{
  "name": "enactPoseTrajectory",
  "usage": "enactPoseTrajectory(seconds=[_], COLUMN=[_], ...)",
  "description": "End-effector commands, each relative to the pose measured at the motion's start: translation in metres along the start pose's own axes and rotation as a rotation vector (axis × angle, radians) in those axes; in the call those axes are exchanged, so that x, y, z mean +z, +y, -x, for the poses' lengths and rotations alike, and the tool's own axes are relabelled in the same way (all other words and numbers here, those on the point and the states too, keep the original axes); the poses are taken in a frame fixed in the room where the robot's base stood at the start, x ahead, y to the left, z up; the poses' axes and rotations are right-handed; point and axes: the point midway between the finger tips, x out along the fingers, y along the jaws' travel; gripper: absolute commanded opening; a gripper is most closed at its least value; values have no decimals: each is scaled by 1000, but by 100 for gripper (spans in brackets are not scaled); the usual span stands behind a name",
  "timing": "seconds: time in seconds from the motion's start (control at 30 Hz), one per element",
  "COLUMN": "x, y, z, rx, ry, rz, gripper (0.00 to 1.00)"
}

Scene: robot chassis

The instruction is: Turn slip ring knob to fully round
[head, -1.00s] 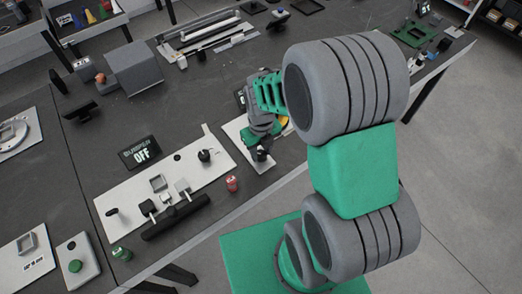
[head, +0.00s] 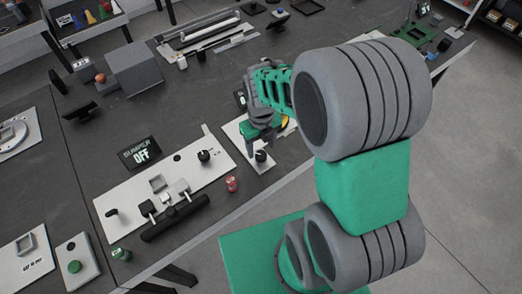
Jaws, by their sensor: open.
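A black round knob (head: 261,156) stands on a small white plate (head: 258,166) near the front edge of the table. My gripper (head: 262,138) is open just behind and above this knob, apart from it as far as I can see. The arm hides part of the plate. A second black knob (head: 204,156) stands at the right end of a long white panel (head: 130,200), with nothing touching it. No slip ring label is readable, and the exact pointer angles are too small to tell.
A black display (head: 140,152) reading OFF stands behind the long panel. Switches, a black bar (head: 175,219) and a red can-like object (head: 232,184) are on or near it. A grey box (head: 133,68) stands farther back. The dark table between is mostly clear.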

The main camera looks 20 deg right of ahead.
Motion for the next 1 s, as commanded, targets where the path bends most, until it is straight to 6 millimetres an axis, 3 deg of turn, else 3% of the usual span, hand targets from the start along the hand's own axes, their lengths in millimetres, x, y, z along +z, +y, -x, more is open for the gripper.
enactPoseTrajectory(seconds=[0.1, 0.23, 0.7, 0.87, 1.0], x=[1, 0, -7, -6, -5], y=[0, 0, 2, 2, 2], z=[25, 42, 52, 42, 40], rx=[-1, -1, 12, 22, 28], ry=[-6, -2, 55, 48, 35], rz=[0, 0, 2, 424, 901], gripper=[57, 57, 57, 57, 57])
